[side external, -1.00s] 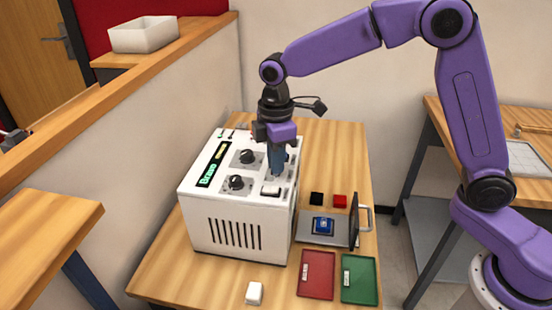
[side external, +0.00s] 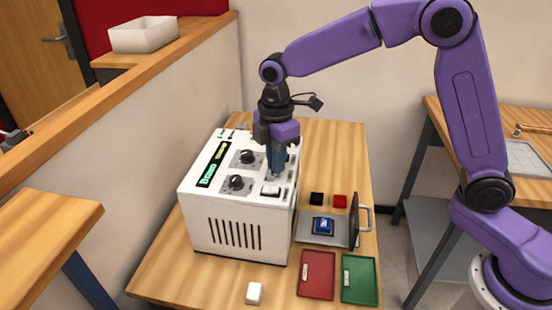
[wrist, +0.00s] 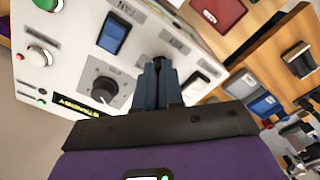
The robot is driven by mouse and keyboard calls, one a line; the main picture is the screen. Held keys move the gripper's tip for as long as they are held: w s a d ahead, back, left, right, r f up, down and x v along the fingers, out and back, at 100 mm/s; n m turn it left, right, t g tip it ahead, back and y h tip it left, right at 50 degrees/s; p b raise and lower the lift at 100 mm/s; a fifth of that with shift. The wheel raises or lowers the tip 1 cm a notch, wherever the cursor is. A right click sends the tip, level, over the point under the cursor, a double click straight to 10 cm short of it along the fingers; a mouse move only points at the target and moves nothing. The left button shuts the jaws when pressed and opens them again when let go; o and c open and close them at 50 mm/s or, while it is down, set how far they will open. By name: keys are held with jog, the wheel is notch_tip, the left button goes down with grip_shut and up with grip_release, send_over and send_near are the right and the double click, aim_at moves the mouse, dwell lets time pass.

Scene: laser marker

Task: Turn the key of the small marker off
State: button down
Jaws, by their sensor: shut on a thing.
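The small marker (side external: 235,220) is a white box with a slotted front, standing on the wooden table. Its top panel carries two black knobs, a display and switches. My gripper (side external: 276,172) points down at the right part of this panel. In the wrist view my gripper (wrist: 158,68) has its blue-grey fingers close together around a small dark piece, seemingly the key (wrist: 160,61). The fingers hide most of the key, so I cannot read its angle. A display (wrist: 76,105) in the wrist view reads STANDBY.
A red tray (side external: 317,275), a green tray (side external: 360,280) and a hinged-lid fixture (side external: 312,239) holding a blue part stand right of the marker. A white block (side external: 254,293) lies in front.

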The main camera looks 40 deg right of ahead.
jog(key=c, duration=1.3)
grip_release()
jog(key=shift+o, duration=0.2)
jog(key=shift+r, duration=0.1)
notch_tip(320, 180, up, 17)
jog(key=shift+r, duration=0.2)
jog(key=s+d+f+m, duration=0.2)
jog(key=s+d+f, duration=0.3)
jog(key=s, duration=0.5)
jog(key=s+d+f+m, duration=0.1)
jog(key=s+d+f, duration=0.4)
jog(key=s, duration=0.5)
jog(key=s+d+f+m, duration=0.2)
jog(key=s+d+f, duration=0.3)
jog(key=s, duration=0.4)
jog(key=shift+s+d+f+m, duration=0.15)
jog(key=shift+s+f+m, duration=0.2)
jog(key=shift+f, duration=0.55)
